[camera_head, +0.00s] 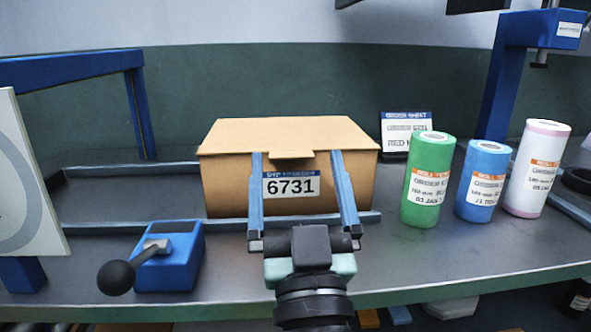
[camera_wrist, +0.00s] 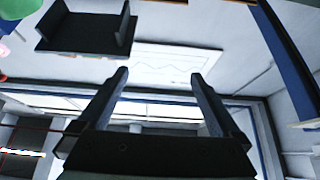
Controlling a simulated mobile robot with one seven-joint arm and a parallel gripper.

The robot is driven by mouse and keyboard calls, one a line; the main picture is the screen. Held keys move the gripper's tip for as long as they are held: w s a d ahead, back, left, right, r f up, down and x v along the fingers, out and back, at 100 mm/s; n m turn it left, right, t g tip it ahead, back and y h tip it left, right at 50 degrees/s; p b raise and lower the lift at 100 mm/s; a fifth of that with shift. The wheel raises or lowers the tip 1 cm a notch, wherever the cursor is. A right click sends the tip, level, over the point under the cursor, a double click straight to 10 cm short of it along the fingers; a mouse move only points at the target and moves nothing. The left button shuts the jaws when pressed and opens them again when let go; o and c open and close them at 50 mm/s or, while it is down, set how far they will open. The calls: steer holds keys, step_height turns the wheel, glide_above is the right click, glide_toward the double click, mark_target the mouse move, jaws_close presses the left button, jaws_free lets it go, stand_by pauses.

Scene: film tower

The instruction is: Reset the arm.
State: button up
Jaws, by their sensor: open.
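My gripper (camera_head: 297,185) is in the middle of the head view, its two blue-grey fingers spread wide and pointing up. It is open, with nothing between the fingers. A closed cardboard box (camera_head: 234,185) labelled 6731 stands behind it, and the fingers overlap the box's front face in the picture. I cannot tell the gap between fingers and box. In the wrist view my gripper (camera_wrist: 158,82) is also open and empty, facing a pale wall and window area.
A blue lever unit (camera_head: 178,262) with a black knob stands left of my gripper. Green (camera_head: 428,180), blue (camera_head: 483,182) and white (camera_head: 537,170) rolls stand at right. Blue frames (camera_head: 140,110) rise at both sides. Bare bench (camera_head: 430,255) lies front right.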

steer(key=s+a+r+t, duration=0.2)
steer(key=s+r, duration=0.4)
steer(key=r, duration=0.3)
steer(key=s+a+r+t, duration=0.1)
steer(key=s+a+r, duration=0.1)
steer(key=s+r, duration=0.5)
step_height(320, 180, up, 36)
steer(key=w+p, duration=0.1)
steer(key=p, duration=3.4)
steer(key=shift+w+r, duration=0.1)
